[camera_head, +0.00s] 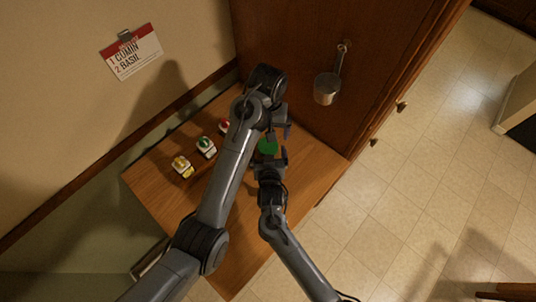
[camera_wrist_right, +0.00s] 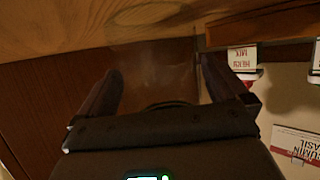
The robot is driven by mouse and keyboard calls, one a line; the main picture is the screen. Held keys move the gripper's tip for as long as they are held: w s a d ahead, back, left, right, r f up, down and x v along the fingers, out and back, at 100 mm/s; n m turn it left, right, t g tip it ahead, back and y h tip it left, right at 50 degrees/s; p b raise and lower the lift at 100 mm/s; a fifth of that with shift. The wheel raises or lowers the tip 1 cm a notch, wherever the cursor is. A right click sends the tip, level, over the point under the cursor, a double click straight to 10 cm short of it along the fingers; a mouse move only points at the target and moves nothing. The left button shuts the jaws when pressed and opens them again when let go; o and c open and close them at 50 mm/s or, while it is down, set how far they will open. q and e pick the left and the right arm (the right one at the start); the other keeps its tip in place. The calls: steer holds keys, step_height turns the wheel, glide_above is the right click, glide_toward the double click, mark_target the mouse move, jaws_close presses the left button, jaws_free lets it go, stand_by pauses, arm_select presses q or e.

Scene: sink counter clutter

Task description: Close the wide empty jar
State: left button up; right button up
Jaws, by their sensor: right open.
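A round green lid-like thing (camera_head: 268,147) shows between my two grippers in the head view; what lies under it is hidden. I cannot clearly make out the wide empty jar; only a faint pale haze shows between the fingers in the right wrist view. My right gripper (camera_head: 271,160) is just below the green thing in the head view. In the right wrist view its fingers (camera_wrist_right: 163,85) are wide apart. My left gripper (camera_head: 280,132) hangs just above and right of the green thing; its grip is unclear.
Jars with yellow (camera_head: 181,164), green (camera_head: 205,143) and red (camera_head: 224,125) tops stand in a row on the wooden counter (camera_head: 155,188), left of my arms. A metal ladle (camera_head: 327,88) hangs on the brown panel. A card (camera_head: 132,53) reading cumin and basil is on the wall.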

arm_select(q)
steer(key=shift+f, duration=0.15)
arm_select(e)
steer(key=v, duration=1)
steer(key=shift+s, duration=0.35)
steer(key=shift+r, duration=0.15)
